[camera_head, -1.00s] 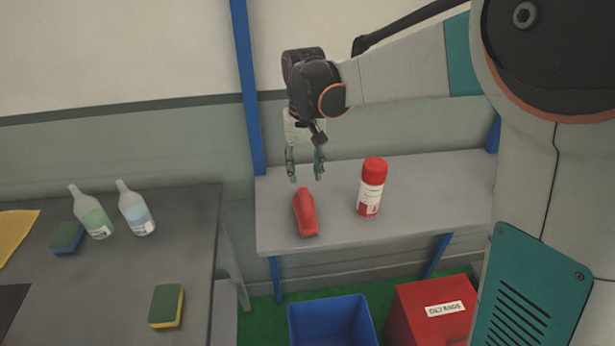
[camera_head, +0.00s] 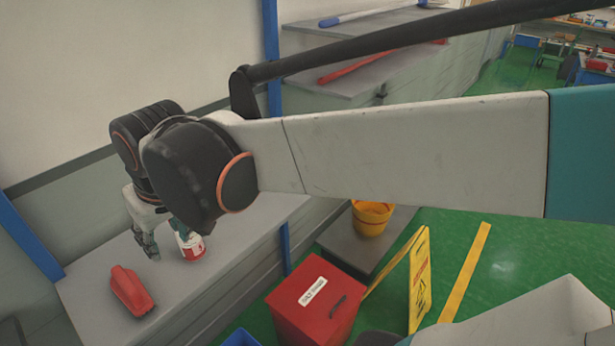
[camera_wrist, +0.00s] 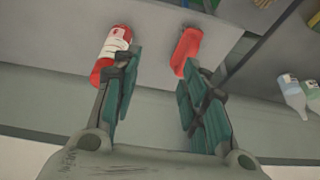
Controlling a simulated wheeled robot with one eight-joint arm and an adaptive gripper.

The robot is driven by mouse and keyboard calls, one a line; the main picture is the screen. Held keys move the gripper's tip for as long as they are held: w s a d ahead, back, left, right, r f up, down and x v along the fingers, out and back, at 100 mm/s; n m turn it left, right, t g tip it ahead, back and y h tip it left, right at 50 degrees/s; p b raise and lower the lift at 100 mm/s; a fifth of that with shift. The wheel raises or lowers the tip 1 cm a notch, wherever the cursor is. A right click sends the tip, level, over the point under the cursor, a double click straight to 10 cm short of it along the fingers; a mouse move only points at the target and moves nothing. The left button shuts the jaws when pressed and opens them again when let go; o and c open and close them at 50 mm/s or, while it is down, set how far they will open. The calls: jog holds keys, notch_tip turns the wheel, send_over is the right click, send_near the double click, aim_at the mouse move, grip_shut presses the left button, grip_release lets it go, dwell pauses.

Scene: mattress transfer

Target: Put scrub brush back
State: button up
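The red scrub brush (camera_head: 131,290) lies on the grey shelf (camera_head: 95,275) in the head view. It also shows near the top middle of the wrist view (camera_wrist: 186,50). My gripper (camera_head: 163,243) hangs over the shelf, behind and to the right of the brush, apart from it. In the wrist view its two fingers (camera_wrist: 160,78) are spread wide with nothing between them. The red and white can (camera_head: 193,247) stands just right of my gripper, partly hidden by it. In the wrist view the can (camera_wrist: 112,52) shows beyond the left finger.
A red labelled box (camera_head: 315,308), a yellow bucket (camera_head: 371,219) and a yellow floor sign (camera_head: 419,285) stand right of the shelf. A blue bin (camera_head: 241,339) shows at the bottom edge. Bottles (camera_wrist: 294,95) show at the right of the wrist view.

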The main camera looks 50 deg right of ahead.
jog(key=s+d+f+t, duration=0.2)
jog(key=s+d, duration=0.1)
jog(key=s, duration=0.5)
jog(key=shift+f+t, duration=0.25)
jog(key=shift+t, duration=0.05)
jog(key=shift+d+f, duration=0.1)
notch_tip(320, 180, down, 4)
jog(key=b, duration=0.4)
dwell(0.4)
